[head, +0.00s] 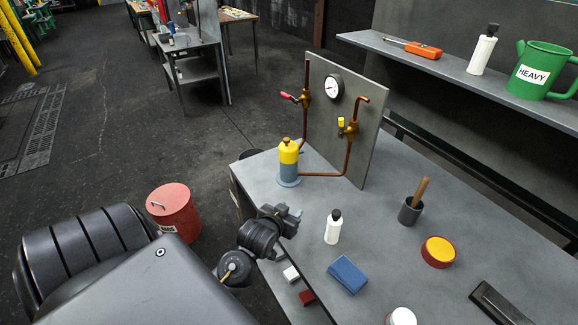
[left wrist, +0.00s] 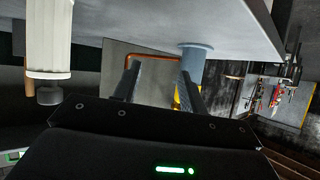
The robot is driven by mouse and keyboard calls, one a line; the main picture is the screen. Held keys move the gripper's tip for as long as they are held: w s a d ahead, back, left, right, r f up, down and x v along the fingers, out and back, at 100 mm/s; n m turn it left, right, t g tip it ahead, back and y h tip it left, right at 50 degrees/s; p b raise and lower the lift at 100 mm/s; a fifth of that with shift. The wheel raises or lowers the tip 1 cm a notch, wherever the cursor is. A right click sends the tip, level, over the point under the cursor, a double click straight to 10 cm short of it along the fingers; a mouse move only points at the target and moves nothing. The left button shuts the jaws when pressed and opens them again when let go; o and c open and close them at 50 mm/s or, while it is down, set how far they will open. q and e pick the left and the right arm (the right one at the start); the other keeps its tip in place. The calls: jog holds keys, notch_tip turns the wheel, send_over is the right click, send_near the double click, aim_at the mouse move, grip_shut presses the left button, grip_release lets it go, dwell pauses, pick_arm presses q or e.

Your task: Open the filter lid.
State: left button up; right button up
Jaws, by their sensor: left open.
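The filter (head: 289,176) stands upright on the workbench, joined to a copper pipe. It has a blue-grey lower body and a yellow lid (head: 288,151), which sits on top. My left gripper (head: 291,214) is in front of the filter at the bench's near left edge, apart from it. In the left wrist view, which looks upside down, my left gripper (left wrist: 158,78) is open. The filter's grey body (left wrist: 193,60) shows behind the right finger there, and that finger hides most of the yellow lid (left wrist: 178,97). My right gripper is not in view.
An upright panel (head: 345,110) with a gauge, valves and copper pipes stands behind the filter. A white bottle (head: 333,228) stands right of my left gripper. A blue block (head: 347,274) lies nearer. A red bin (head: 174,212) stands on the floor.

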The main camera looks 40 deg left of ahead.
dwell(0.3)
pick_arm(q)
jog(key=s+d+f+g+h, duration=0.1)
jog(key=s+d, duration=0.1)
jog(key=s, duration=0.1)
jog(key=s+d+f+m+g, duration=0.1)
jog(key=s+d+f+g, duration=0.1)
jog(key=s+d, duration=0.1)
jog(key=s+d+f+m+g+h, duration=0.1)
jog(key=s+d+f, duration=0.1)
jog(key=s+d, duration=0.1)
jog(key=shift+s+h, duration=0.3)
jog(key=shift+s, duration=0.55)
jog(key=s+d+f+m+g+h, duration=0.15)
jog(key=s+d+g, duration=0.35)
jog(key=s, duration=0.7)
notch_tip(320, 180, down, 26)
jog(key=m+b, duration=0.1)
jog(key=b, duration=0.1)
jog(key=s+a+f+g+b, duration=0.2)
jog(key=s+f, duration=1.4)
jog(key=f, duration=0.3)
jog(key=shift+a+f+y+b, duration=0.25)
jog(key=shift+f+y+b, duration=0.05)
jog(key=shift+f+y, duration=0.1)
jog(key=shift+s+a+f, duration=0.1)
jog(key=shift+s+f, duration=0.05)
jog(key=shift+s, duration=0.45)
